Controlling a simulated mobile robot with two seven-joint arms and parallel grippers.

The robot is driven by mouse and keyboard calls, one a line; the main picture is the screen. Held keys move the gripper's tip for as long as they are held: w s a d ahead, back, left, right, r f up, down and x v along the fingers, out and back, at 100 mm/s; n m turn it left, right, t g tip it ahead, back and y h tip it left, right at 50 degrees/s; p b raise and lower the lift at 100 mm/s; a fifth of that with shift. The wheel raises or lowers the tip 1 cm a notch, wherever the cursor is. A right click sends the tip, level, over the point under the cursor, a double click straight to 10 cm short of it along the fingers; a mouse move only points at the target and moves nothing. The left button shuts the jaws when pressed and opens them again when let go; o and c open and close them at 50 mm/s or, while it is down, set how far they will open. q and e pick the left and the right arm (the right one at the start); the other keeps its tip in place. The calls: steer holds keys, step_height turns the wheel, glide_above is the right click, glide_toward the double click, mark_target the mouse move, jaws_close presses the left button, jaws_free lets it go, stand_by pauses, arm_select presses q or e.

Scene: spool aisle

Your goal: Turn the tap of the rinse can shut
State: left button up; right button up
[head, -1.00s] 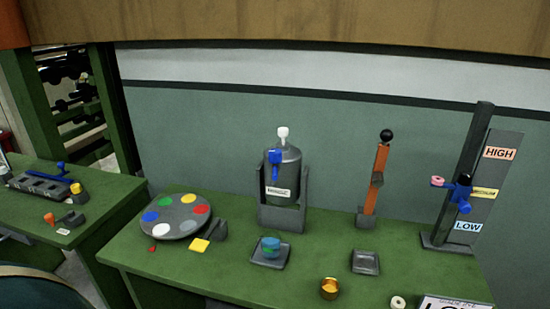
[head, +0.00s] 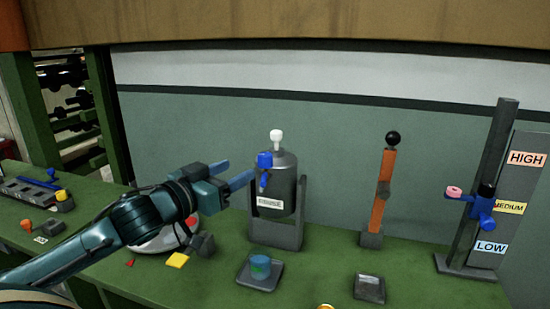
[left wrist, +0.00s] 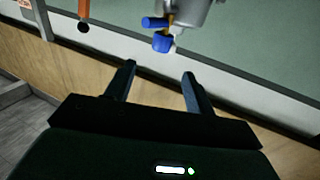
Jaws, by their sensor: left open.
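The grey rinse can (head: 288,171) stands in a dark grey cradle, with a white knob on top and a label on its front. Its blue tap (head: 264,160) is on the upper front, and a blue part hangs down from it. My left gripper (head: 240,170) is open and empty, just left of the tap, with its fingers pointing at it. A small gap shows between fingertips and tap. In the left wrist view the blue tap (left wrist: 161,42) is beyond the open fingers. My right gripper is not in view.
A blue-green cup (head: 260,265) sits on a small grey tray (head: 268,284) below the can. An orange lever (head: 380,195) with a black ball stands to the right, then a post with level labels (head: 490,247). My left arm partly hides the colour disc.

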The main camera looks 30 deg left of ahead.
mark_target(266, 154)
arm_select(q)
steer(key=w+p, duration=0.1)
steer(key=w, duration=0.2)
steer(key=w+p, duration=0.1)
steer(key=w, duration=0.3)
steer(key=w+d+p, duration=0.1)
steer(key=w, duration=0.3)
steer(key=shift+w+r, duration=0.1)
steer(key=shift+w, duration=0.15)
steer(key=shift+w+d, duration=0.1)
steer(key=shift+w, duration=0.55)
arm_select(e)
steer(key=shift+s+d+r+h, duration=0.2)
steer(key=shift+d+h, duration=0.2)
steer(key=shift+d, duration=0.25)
arm_select(q)
steer(key=c, duration=1)
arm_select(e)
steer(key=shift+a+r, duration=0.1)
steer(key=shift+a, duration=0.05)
